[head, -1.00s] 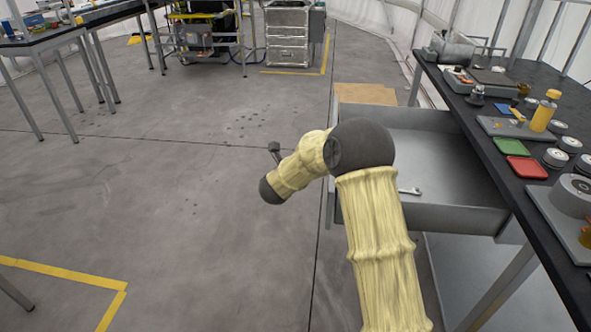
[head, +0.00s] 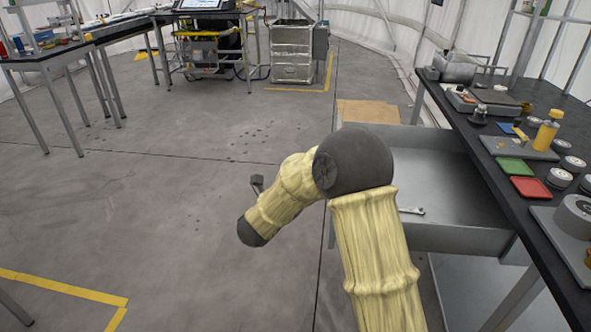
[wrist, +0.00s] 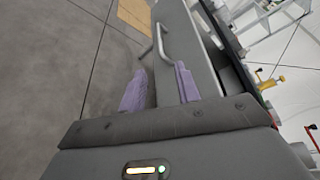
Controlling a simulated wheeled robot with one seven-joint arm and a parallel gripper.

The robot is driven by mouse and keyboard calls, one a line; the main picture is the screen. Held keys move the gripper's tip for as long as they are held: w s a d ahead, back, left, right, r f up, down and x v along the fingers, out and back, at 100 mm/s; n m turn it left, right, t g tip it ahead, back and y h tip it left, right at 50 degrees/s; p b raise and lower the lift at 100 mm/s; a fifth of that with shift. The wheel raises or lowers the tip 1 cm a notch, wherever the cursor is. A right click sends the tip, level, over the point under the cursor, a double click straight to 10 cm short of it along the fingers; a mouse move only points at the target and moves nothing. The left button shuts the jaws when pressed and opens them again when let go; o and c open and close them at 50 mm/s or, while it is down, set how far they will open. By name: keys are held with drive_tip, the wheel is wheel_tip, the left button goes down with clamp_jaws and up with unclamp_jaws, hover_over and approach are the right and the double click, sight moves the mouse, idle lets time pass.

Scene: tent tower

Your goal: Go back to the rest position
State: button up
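My gripper (wrist: 159,78) shows in the wrist view with its two purple fingers spread apart and nothing held between them. A drawer handle (wrist: 161,42) lies just beyond the fingertips, apart from them as far as I can see. In the head view, my yellow-sleeved arm is bent and points left over the floor, beside the open drawer; the gripper fingers cannot be made out there. The open drawer (head: 440,190) sticks out from under the dark workbench (head: 478,160) and holds a small wrench (head: 411,210).
The bench carries a green tray (head: 514,166), a red tray (head: 530,187), a yellow bottle (head: 546,136) and several metal parts. Another table (head: 60,52) stands at the far left, and a metal case (head: 292,52) at the back. The grey floor left of my arm is clear.

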drive_tip(key=s+d+r+n+g+y+p, duration=0.1)
drive_tip(key=s+r+n+y+p, duration=0.1)
drive_tip(key=r+n+y+p, duration=0.4)
drive_tip(key=s+d+r+n+g+y+p, duration=0.1)
drive_tip(key=s+r+n+p, duration=0.2)
drive_tip(key=r+n+p, duration=0.65)
drive_tip(key=s+d+r+n+g+p, duration=0.3)
drive_tip(key=s+n+p, duration=0.1)
drive_tip(key=s, duration=0.3)
drive_tip(key=s+d+r+n+g+p, duration=0.2)
drive_tip(key=s+n+p, duration=0.3)
drive_tip(key=s, duration=0.3)
drive_tip(key=s+d+r+n+g+p, duration=0.3)
drive_tip(key=s+d+n+p, duration=0.1)
drive_tip(key=s, duration=0.4)
drive_tip(key=shift+d+r+n+g, duration=0.35)
drive_tip(key=shift+d+n+g, duration=0.05)
drive_tip(key=shift+n, duration=0.45)
drive_tip(key=shift+w, duration=0.15)
